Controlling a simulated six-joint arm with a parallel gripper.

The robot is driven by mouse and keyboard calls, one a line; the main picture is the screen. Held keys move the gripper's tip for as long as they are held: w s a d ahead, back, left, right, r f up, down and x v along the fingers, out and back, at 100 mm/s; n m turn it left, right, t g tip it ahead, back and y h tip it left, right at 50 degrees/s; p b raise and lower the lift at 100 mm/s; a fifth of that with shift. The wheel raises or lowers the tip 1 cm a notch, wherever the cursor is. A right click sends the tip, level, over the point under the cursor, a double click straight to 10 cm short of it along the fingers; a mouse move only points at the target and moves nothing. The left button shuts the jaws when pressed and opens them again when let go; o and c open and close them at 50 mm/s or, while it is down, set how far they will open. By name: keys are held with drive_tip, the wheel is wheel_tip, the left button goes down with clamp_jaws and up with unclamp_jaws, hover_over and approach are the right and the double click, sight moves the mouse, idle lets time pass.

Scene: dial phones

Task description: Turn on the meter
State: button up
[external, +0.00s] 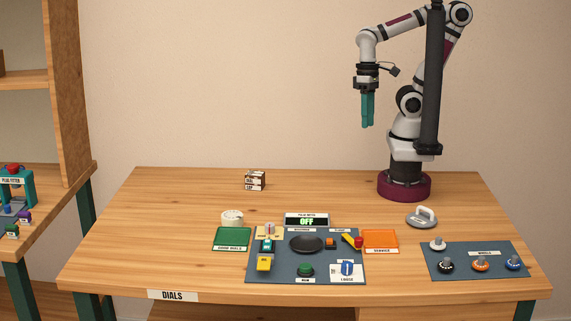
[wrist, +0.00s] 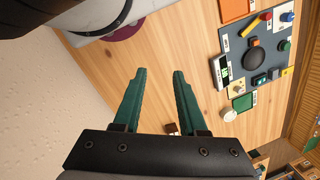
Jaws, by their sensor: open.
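The meter (external: 307,220) is a small box with a dark display reading "OFF" in green, at the back edge of a blue-grey panel (external: 274,273). In the wrist view the meter (wrist: 222,70) shows at the right, seen at an angle. The panel carries a black round plate (external: 306,244), a green button (external: 306,270), an orange block (external: 330,243) and a red-and-yellow lever-like part (external: 353,242). My gripper (external: 368,124) hangs high above the table's back, right of the meter, fingers down. In the wrist view its teal fingers (wrist: 159,72) are apart with nothing between them.
A green tray (external: 232,239) and an orange tray (external: 381,240) flank the panel. A white round dial (external: 232,217), a small labelled box (external: 255,180) and a grey handled weight (external: 422,217) stand nearby. A second mat (external: 463,273) with several knobs lies right. The table's back middle is clear.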

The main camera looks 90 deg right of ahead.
drive_tip(key=w+a+n, duration=0.1)
drive_tip(key=w, duration=0.1)
drive_tip(key=w+a+r+n, duration=0.1)
drive_tip(key=w+n, duration=0.1)
drive_tip(key=w+a+n+y, duration=0.1)
drive_tip(key=shift+w+a+r, duration=0.15)
drive_tip(key=shift+w+a, duration=0.1)
drive_tip(key=shift+w, duration=0.15)
drive_tip(key=c, duration=0.5)
drive_tip(key=w+a+n, duration=0.3)
drive_tip(key=w+a+n+y, duration=0.1)
drive_tip(key=w+a+n, duration=0.2)
drive_tip(key=w, duration=0.1)
drive_tip(key=w+a+n+y, duration=0.1)
drive_tip(key=w+a+n, duration=0.1)
drive_tip(key=w, duration=0.1)
drive_tip(key=shift+w+a+f+n, duration=0.3)
drive_tip(key=shift+w+a+n, duration=0.05)
drive_tip(key=shift+a+n, duration=0.05)
clamp_jaws()
drive_tip(key=w+a+f+n+y, duration=0.1)
drive_tip(key=w+a+f+n, duration=0.2)
drive_tip(key=w+a+n, duration=0.2)
drive_tip(key=w+a+f+n+y, duration=0.1)
drive_tip(key=w+a+f+n, duration=0.3)
drive_tip(key=a, duration=0.5)
drive_tip(key=shift+w+a+f+n, duration=0.15)
drive_tip(key=shift+w+a+n, duration=0.1)
drive_tip(key=shift+w+n, duration=0.45)
drive_tip(key=shift+s, duration=0.1)
